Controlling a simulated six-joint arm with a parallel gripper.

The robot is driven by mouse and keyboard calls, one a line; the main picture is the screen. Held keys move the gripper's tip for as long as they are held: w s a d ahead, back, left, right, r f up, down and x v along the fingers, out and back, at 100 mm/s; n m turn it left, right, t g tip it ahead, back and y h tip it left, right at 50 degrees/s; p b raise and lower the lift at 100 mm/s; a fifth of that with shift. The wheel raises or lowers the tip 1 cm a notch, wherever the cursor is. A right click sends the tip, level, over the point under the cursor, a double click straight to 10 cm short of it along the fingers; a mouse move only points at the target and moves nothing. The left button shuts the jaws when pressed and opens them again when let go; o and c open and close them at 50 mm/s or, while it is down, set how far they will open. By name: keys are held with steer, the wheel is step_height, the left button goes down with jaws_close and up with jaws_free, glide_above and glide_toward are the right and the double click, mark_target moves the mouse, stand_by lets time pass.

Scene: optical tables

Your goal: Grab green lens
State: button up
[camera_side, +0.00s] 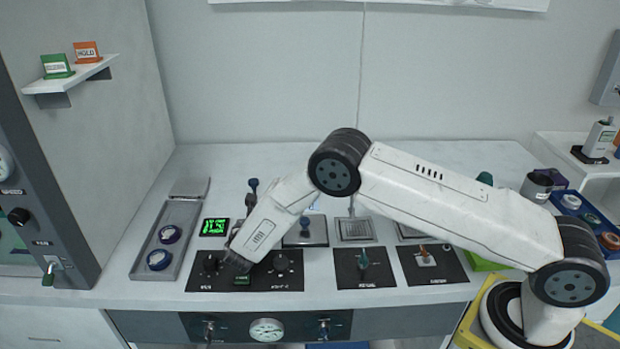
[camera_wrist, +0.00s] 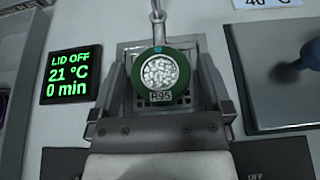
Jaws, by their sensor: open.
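In the wrist view, a round green-rimmed lens (camera_wrist: 160,77) with a pale, speckled centre and a small label at its lower edge lies between the fingers of my gripper (camera_wrist: 163,92). The fingers are open on either side of it, and I cannot tell whether either touches the rim. In the side view, my gripper (camera_side: 238,260) points down over the black control panel, left of centre. I cannot make out the green-rimmed lens there, as my gripper and forearm cover that spot.
A grey tray (camera_side: 141,262) at left holds a purple-rimmed lens (camera_side: 170,234) and a blue-rimmed lens (camera_side: 159,259). A lit display (camera_side: 215,227) stands close to my gripper. Panel knobs (camera_side: 281,262) and a plate (camera_side: 305,231) are nearby. A metal rod (camera_wrist: 157,14) rises behind the green lens.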

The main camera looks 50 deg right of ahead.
stand_by(0.3)
steer(key=c, duration=1.1)
steer(key=shift+r, duration=0.2)
steer(key=shift+r, duration=0.4)
steer(key=s+d+r, duration=0.1)
steer(key=s+r, duration=1.1)
steer(key=s, duration=0.2)
steer(key=shift+f, duration=0.1)
